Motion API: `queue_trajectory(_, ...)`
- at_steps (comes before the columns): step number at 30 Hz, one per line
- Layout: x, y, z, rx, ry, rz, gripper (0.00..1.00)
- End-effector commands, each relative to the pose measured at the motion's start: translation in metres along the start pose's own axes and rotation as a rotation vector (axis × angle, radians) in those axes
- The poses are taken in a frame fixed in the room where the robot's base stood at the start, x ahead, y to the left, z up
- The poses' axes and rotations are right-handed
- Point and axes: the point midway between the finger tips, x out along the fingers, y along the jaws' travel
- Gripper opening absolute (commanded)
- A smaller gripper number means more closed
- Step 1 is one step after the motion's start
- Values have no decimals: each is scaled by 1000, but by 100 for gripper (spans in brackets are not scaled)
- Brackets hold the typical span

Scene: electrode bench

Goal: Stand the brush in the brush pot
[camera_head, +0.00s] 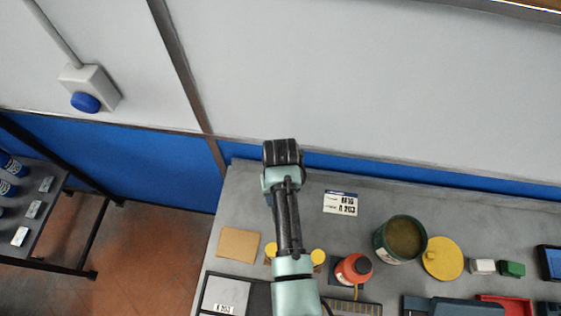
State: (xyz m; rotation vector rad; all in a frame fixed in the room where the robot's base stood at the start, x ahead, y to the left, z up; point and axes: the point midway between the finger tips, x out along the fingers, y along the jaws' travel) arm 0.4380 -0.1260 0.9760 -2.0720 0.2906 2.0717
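My arm reaches up from the bottom of the head view over the bench. Its far end, a dark ridged block at my gripper (283,153), is above the bench's back edge. I cannot make out the fingers or anything between them. No brush can be made out. A round dark green pot (380,246) with a brownish inside stands right of my arm. I cannot tell whether it is the brush pot. My arm hides part of the bench.
The grey bench (300,215) also holds a red-orange bottle (353,270), a yellow disc (442,258), a tan square (238,244), a white label card (341,203), and white (482,265) and green (512,269) blocks. A dark shelf (45,225) stands at left. A wall rises behind.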

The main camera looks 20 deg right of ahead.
Motion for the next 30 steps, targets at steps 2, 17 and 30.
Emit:
queue_trajectory(2, -10, 0, -1, -1, 4, 0, 56)
queue_trajectory(17, -110, 0, 0, -1, 3, 0, 56)
queue_trajectory(30, -122, 0, 0, 0, 0, 0, 56)
